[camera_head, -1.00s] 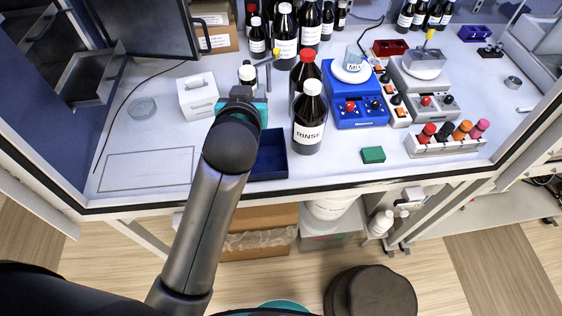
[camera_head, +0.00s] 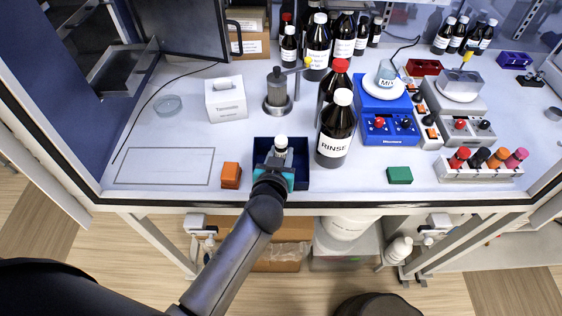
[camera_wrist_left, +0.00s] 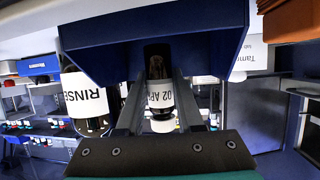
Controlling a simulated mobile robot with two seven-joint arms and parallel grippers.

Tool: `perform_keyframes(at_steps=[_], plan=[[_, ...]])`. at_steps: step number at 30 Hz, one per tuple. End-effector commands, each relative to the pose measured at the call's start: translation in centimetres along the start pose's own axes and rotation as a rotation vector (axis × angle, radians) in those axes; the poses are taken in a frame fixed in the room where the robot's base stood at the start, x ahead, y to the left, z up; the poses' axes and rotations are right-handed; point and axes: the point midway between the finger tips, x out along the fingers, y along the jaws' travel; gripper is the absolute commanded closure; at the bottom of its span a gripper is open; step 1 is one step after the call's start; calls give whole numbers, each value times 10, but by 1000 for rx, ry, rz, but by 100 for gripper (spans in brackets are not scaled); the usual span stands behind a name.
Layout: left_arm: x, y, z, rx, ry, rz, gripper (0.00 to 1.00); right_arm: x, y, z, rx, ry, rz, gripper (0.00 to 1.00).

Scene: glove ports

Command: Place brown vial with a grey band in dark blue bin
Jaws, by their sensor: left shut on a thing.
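The vial (camera_head: 280,150) has a white cap and a pale label. In the left wrist view, its brown glass and white label (camera_wrist_left: 160,97) show between my fingers; I cannot make out a grey band. My left gripper (camera_head: 274,170) is shut on the vial. The dark blue bin (camera_head: 303,178) is an open box near the table's front edge. The gripper and vial are over or inside the bin's opening; I cannot tell whether the vial touches its floor. The bin wall (camera_wrist_left: 215,50) fills the top of the left wrist view. My right gripper is out of view.
A tall brown RINSE bottle (camera_head: 335,135) stands close to the right of the bin. An orange block (camera_head: 231,175) is just left of it. A metal stand (camera_head: 277,95) is behind. A green block (camera_head: 399,175) lies to the right. The outlined area (camera_head: 165,166) is clear.

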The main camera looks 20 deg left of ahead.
Motion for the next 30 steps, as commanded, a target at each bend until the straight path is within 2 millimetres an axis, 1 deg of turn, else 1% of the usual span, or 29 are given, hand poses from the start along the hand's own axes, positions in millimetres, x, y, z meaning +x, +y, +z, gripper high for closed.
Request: perform_keyframes(at_steps=[1, 4, 7, 14, 18, 19, 26, 30], plan=[[5, 0, 12, 0, -3, -3, 100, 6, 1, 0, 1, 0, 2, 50], [10, 0, 23, 0, -2, -2, 100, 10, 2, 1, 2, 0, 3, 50], [11, 0, 26, -1, 0, 0, 100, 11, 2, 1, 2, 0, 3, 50], [10, 0, 25, -1, 1, 0, 100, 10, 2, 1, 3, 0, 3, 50], [12, 0, 29, -1, 0, -1, 100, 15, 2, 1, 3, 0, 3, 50], [12, 0, 28, 0, 0, 0, 61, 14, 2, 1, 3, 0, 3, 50], [12, 0, 28, 0, 0, -1, 35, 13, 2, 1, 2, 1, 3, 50], [12, 0, 28, 0, 0, -1, 34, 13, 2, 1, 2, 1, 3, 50]])
